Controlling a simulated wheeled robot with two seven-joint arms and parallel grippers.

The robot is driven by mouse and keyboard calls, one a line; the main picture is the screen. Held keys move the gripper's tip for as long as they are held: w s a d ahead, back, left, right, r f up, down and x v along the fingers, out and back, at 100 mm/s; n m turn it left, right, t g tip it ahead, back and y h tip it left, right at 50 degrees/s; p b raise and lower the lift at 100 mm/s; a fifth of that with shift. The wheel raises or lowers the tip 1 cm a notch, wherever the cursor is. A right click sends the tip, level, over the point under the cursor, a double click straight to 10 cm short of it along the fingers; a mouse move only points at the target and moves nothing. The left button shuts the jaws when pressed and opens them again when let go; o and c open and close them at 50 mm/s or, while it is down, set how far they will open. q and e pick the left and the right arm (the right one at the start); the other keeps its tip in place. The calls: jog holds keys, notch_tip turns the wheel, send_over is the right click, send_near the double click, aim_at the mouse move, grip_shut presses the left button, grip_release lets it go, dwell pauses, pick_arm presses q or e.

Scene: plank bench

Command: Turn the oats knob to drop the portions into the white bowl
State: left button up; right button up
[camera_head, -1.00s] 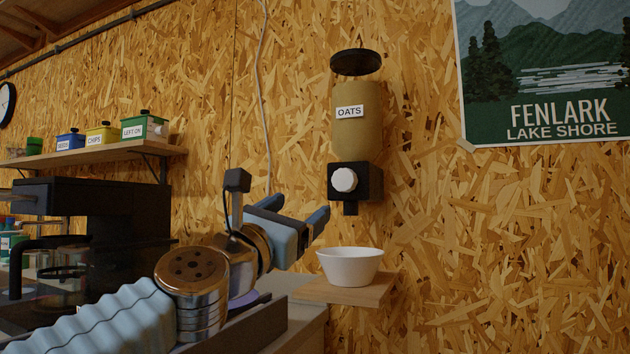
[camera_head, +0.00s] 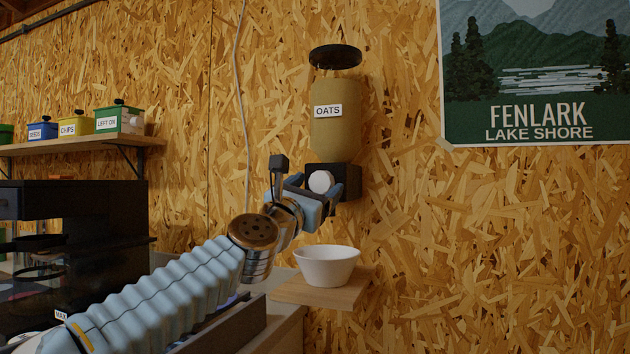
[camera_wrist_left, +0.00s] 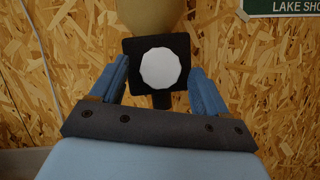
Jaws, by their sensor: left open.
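The oats dispenser (camera_head: 338,118) hangs on the wall, with a tan body, an OATS label and a black block (camera_head: 347,172) at its base. The white knob (camera_head: 320,182) is on the front of that block; it also shows in the left wrist view (camera_wrist_left: 160,68). My left gripper (camera_head: 316,190) is open in front of the knob. In the wrist view its blue fingers lie to either side of the knob, with gaps showing. The white bowl (camera_head: 327,266) stands upright below the dispenser. Its inside is mostly hidden. My right gripper is not in view.
The bowl sits on a small wooden wall shelf (camera_head: 310,291). A black machine (camera_head: 75,235) stands on the left. A shelf (camera_head: 75,146) with labelled coloured boxes is at upper left. A lake poster (camera_head: 535,75) hangs at upper right.

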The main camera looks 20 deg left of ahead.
pick_arm(q)
jog(key=shift+w, duration=0.1)
jog(key=c, duration=1)
jog(key=shift+c, duration=0.2)
jog(key=shift+m, duration=0.3)
jog(key=m+g+h, duration=0.1)
jog(key=m+h, duration=0.1)
jog(key=m, duration=0.1)
jog(key=shift+a+r+m, duration=0.1)
jog(key=shift+a+m, duration=0.05)
jog(key=shift+m, duration=0.15)
jog(key=shift+a+r+m+g+h+p, duration=0.1)
jog(key=shift+m+g+h+p, duration=0.3)
jog(key=shift+m, duration=0.9)
jog(key=shift+m+g+h+p, duration=0.15)
jog(key=shift+m+g+h, duration=0.35)
jog(key=shift+m, duration=0.8)
